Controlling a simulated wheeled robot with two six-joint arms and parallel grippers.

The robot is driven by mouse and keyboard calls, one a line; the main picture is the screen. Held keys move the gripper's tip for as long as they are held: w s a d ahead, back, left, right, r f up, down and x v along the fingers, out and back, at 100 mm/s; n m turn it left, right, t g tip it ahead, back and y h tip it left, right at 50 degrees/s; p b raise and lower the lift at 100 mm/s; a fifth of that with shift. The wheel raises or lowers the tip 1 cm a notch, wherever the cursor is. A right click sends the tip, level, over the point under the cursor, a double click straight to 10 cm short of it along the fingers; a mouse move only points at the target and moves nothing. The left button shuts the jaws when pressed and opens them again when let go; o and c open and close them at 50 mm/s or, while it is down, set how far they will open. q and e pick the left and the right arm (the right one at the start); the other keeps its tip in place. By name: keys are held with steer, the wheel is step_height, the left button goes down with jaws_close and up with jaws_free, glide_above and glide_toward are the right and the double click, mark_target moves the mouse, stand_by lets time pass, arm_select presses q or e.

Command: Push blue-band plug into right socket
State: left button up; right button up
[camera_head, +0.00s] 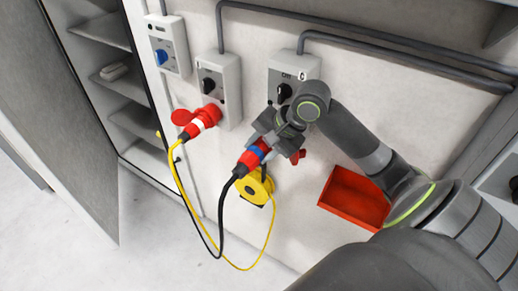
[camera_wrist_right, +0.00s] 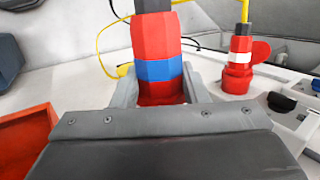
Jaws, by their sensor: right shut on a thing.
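The blue-band plug (camera_head: 252,158) is red with a blue ring, and a black cable hangs from its rear. My right gripper (camera_head: 269,138) is shut on it, in front of the wall below the right socket box (camera_head: 305,68). In the right wrist view the plug (camera_wrist_right: 156,45) sits between the two fingers (camera_wrist_right: 158,90), its blue band just beyond them. A red part (camera_head: 298,157) shows beside the gripper, perhaps the socket's lid. The right socket's opening is hidden by my gripper; I cannot tell whether the plug touches it. My left gripper is not in view.
A white-band plug (camera_head: 199,122) sits in the red socket of the middle box (camera_head: 230,80). A box with a blue knob (camera_head: 165,54) is further left. A yellow reel (camera_head: 257,189) hangs below; a red bin (camera_head: 352,197) is at right. Cables loop below the plugs.

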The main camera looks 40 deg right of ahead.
steer(key=shift+d, duration=0.25)
steer(key=shift+w+d, duration=0.15)
steer(key=shift+d, duration=0.3)
steer(key=shift+w+d, duration=0.1)
steer(key=shift+d, duration=0.15)
steer(key=shift+w+d, duration=0.45)
steer(key=shift+d, duration=0.3)
stand_by(1.1)
steer(key=shift+d+f, duration=0.1)
steer(key=shift+f, duration=0.05)
stand_by(0.9)
